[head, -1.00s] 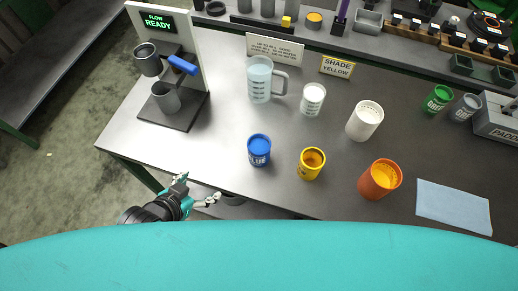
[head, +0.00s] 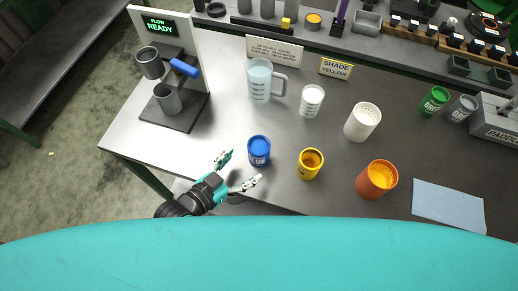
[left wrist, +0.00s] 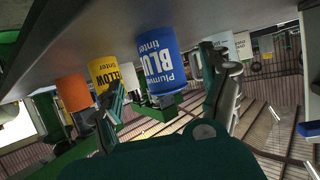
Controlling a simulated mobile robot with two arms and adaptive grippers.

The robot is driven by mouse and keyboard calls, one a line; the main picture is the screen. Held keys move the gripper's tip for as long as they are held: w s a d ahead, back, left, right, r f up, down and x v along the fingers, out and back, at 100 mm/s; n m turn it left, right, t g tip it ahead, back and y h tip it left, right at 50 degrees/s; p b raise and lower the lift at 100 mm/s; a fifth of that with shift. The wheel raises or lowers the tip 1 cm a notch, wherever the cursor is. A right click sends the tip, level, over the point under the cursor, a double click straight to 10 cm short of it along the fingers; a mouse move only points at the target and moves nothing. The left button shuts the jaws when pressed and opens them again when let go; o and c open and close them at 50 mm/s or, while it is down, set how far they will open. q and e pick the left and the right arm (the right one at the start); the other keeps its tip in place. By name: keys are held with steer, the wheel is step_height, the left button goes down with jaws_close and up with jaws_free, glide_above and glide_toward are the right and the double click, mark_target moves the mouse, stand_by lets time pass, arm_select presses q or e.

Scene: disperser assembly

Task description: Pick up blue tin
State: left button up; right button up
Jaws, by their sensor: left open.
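The blue tin (head: 259,151) stands upright near the front edge of the table, left of the yellow tin (head: 310,164). My left gripper (head: 240,172) is open at the table's front edge, just short of the blue tin, with its fingers pointing towards it. In the left wrist view, the blue tin (left wrist: 158,62) appears upside down, ahead of and between the open fingers (left wrist: 168,85). I see no contact between the fingers and the tin. My right gripper is in neither view.
A measuring jug (head: 260,80), a small white-filled cup (head: 311,99) and a white container (head: 362,122) stand behind. A flow stand (head: 172,75) is at left. Bare table lies left of the blue tin.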

mark_target(252, 158)
arm_select(q)
steer(key=x, duration=0.3)
steer(key=shift+w+d+p, duration=0.15)
steer(key=shift+w+p, duration=0.05)
steer(key=shift+p, duration=0.1)
steer(key=shift+p+x, duration=0.65)
steer(key=shift+x, duration=1.7)
steer(key=shift+r, duration=0.15)
steer(key=c, duration=1.5)
